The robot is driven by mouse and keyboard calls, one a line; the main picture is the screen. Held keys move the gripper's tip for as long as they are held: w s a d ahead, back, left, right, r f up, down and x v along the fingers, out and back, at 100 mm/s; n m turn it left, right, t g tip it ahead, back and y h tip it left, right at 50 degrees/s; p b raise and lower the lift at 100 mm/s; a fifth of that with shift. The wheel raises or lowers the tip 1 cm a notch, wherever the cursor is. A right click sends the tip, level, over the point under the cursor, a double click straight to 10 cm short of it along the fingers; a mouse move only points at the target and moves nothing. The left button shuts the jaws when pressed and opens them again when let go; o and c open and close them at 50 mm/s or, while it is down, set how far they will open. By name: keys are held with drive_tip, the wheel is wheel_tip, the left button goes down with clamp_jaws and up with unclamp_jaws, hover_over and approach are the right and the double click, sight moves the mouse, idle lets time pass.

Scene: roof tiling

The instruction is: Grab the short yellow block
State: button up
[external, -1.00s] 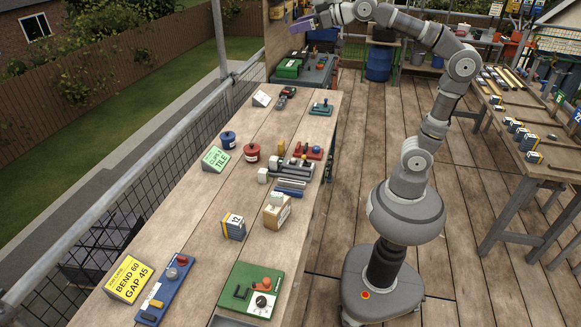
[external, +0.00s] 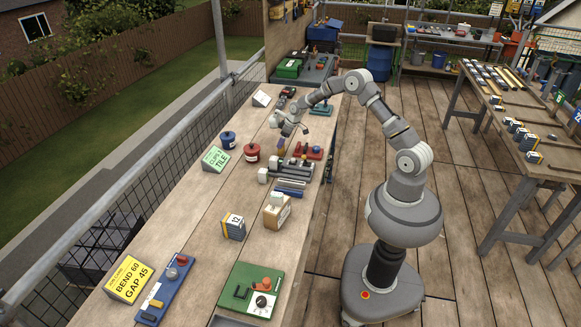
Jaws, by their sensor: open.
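A small yellow block (external: 281,149) stands on the long wooden bench, just right of the red canister (external: 252,152). It is small in the picture and partly covered by my gripper. My gripper (external: 284,138) points down over this block, with its fingertips at or just above the block's top. The jaws are open, and I cannot tell whether they are around the block or touching it. Another small yellow piece (external: 156,303) lies on the blue board (external: 165,290) at the near left of the bench.
A grey vise-like fixture (external: 290,170) and a red tool stand (external: 308,152) are close on the right. A blue canister (external: 228,140) and a green sign (external: 215,159) stand to the left. A numbered box (external: 233,227) is nearer, with bare wood around it.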

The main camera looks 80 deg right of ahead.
drive_tip(key=b+x, duration=0.2)
drive_tip(key=x, duration=0.2)
drive_tip(key=shift+a+f, duration=0.1)
drive_tip(key=shift+f, duration=0.2)
drive_tip(key=shift+r, duration=0.15)
drive_tip(key=shift+c, duration=0.5)
drive_tip(key=c, duration=0.9)
